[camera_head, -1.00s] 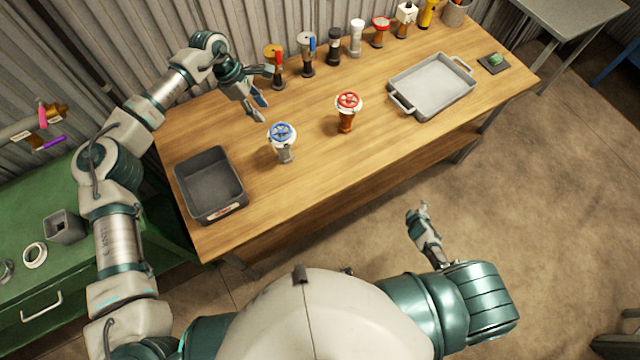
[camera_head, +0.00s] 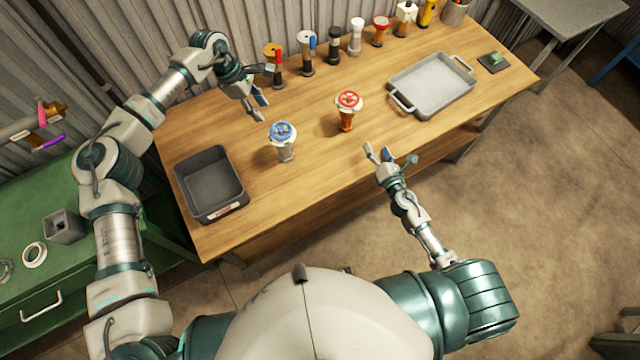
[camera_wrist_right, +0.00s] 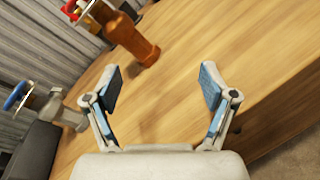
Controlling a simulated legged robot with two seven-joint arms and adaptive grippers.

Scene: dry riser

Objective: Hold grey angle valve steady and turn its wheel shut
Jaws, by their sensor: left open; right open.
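The grey angle valve (camera_head: 285,152) with a blue wheel (camera_head: 282,131) stands upright on the wooden bench, left of centre. In the right wrist view the grey valve (camera_wrist_right: 69,116) shows at the left edge with its blue wheel (camera_wrist_right: 17,96). My left gripper (camera_head: 260,108) is open and empty over the bench, behind and left of the valve. My right gripper (camera_head: 391,153) is open and empty at the bench's front edge, right of the valve. Its two fingers (camera_wrist_right: 160,90) are spread in the wrist view with only bench between them.
A copper-coloured valve with a red wheel (camera_head: 348,99) stands between the grey valve and a grey tray (camera_head: 403,105). A dark bin (camera_head: 210,215) is at the bench's left end. Several other valves line the back. The bench around the grey valve is clear.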

